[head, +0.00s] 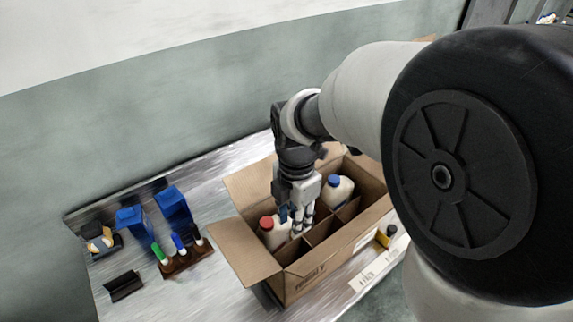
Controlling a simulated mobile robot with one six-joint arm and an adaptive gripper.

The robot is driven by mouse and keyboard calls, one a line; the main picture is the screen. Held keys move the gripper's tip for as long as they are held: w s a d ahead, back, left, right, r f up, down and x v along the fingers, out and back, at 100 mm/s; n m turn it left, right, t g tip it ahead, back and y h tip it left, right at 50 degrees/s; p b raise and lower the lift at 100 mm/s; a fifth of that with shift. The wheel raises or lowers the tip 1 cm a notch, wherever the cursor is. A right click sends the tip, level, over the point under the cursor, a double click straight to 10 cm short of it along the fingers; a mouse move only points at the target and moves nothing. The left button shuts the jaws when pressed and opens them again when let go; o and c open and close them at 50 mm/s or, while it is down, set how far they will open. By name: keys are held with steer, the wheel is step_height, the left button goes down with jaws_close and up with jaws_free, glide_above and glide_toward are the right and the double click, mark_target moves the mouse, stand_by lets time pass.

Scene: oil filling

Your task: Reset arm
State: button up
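My gripper (301,222) points down into the open cardboard box (303,283), close to the bottles. Its fingertips are small and partly merge with the things behind them, so I cannot tell whether they are open, shut or holding something. A white bottle with a red cap (267,225) stands in the box left of my gripper. A white bottle with a blue cap (336,184) stands behind and to the right. A small blue patch (284,213) shows beside the fingers; what it belongs to is unclear.
The box has dividers and spread flaps on a metal table (215,272). On the left are two blue containers (174,206) (132,219), a brown rack (187,257) with coloured-capped items, and a black block (124,285). A small yellow-and-black item (386,236) lies right of the box.

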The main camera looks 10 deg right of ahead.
steer(key=s+d+r+m, duration=0.1)
steer(key=s+r+m, duration=0.1)
steer(key=m, duration=0.2)
steer(key=s+d+r+m+t, duration=0.1)
steer(key=s+d+r+m, duration=0.1)
steer(key=s+m, duration=0.1)
steer(key=s+d+r+m+t+b, duration=0.1)
steer(key=s+d+r+m, duration=0.1)
steer(key=s+r+m, duration=0.1)
steer(key=shift+m, duration=0.9)
steer(key=s+d+m+t+b, duration=0.1)
steer(key=s+d+m+t, duration=0.1)
steer(key=s+m, duration=0.6)
steer(key=d+m, duration=0.1)
steer(key=m, duration=0.3)
steer(key=shift+s+r+m+t, duration=0.3)
steer(key=shift+s+r, duration=0.05)
steer(key=shift+s, duration=0.05)
steer(key=shift+d, duration=0.1)
steer(key=shift+c, duration=0.3)
